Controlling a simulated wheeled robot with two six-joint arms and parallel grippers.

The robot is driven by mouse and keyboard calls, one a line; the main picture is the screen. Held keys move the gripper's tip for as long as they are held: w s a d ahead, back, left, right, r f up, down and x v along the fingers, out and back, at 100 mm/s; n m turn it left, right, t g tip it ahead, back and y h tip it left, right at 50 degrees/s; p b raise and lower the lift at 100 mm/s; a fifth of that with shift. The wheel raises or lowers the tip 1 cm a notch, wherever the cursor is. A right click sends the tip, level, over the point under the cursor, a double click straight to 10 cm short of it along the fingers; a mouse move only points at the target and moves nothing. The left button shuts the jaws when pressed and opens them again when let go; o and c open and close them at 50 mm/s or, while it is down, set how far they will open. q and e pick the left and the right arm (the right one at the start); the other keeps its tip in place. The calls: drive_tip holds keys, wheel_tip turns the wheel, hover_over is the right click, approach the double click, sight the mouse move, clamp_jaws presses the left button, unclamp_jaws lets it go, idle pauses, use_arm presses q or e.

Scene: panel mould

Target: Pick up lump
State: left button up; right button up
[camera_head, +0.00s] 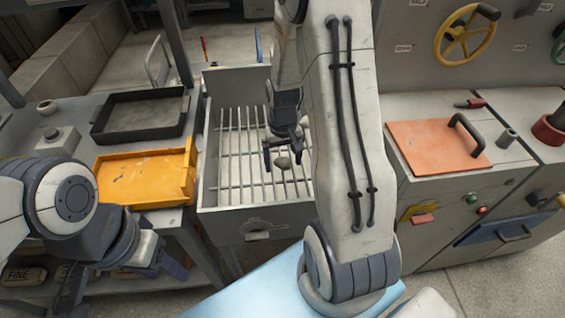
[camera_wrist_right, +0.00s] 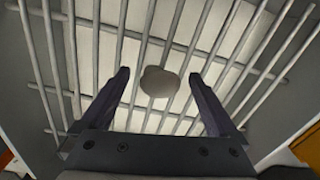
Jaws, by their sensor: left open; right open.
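The lump (camera_head: 283,163) is a small grey-brown rounded piece on the metal bar grate (camera_head: 236,150) of a grey bin. In the right wrist view the lump (camera_wrist_right: 160,82) lies on the bars, ahead of and between my fingers. My right gripper (camera_head: 282,152) is open over the grate, close to the lump; the gap to it is hard to judge. In the wrist view its two dark fingers (camera_wrist_right: 160,80) stand apart with the lump not gripped. My left gripper (camera_head: 115,285) is open at the lower left, away from the grate.
The grey bin's walls (camera_head: 262,218) surround the grate. An orange tray (camera_head: 145,178) and a dark tray (camera_head: 140,115) lie on the left bench. A cabinet with an orange lid (camera_head: 440,145) stands to the right. A light blue surface (camera_head: 250,290) is in front.

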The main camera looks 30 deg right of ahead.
drive_tip(key=shift+f, duration=0.1)
drive_tip(key=shift+c, duration=0.3)
clamp_jaws()
